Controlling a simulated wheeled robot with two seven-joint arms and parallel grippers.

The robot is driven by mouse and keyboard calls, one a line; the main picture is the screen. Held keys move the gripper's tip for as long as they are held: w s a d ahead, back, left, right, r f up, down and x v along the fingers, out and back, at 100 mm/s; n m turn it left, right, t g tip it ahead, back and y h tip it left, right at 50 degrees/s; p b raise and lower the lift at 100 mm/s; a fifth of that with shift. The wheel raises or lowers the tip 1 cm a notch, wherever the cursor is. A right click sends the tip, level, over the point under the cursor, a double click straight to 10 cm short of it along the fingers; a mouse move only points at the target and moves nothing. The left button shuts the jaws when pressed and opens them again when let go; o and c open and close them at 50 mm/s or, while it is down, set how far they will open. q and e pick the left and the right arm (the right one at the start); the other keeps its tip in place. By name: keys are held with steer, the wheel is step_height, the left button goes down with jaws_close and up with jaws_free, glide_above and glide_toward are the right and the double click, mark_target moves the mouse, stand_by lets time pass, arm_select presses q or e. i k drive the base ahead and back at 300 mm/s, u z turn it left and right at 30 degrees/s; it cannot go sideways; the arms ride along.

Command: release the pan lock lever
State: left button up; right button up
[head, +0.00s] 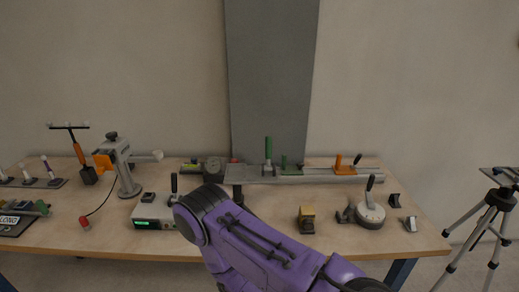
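Several levers stand on the table, and I cannot tell which is the pan lock lever. A green upright lever (268,150) and a shorter green one (284,162) sit on a long grey rail (315,177). An orange lever (339,161) with a dark handle sits toward the rail's right end. A black-handled lever (370,183) rises from a round pale base (370,217) at the front right. Another black lever (174,183) rises by a box with a green display (150,222). My purple arm covers the front middle; neither gripper shows.
A grey stand with an orange part (119,163) is at the left. A tripod (492,215) stands off the right edge.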

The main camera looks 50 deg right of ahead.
mark_target(350, 207)
steer(key=z, duration=2.5)
steer(key=k, duration=0.5)
steer(key=z, duration=0.5)
steer(key=i, duration=0.25)
steer(key=u, duration=0.1)
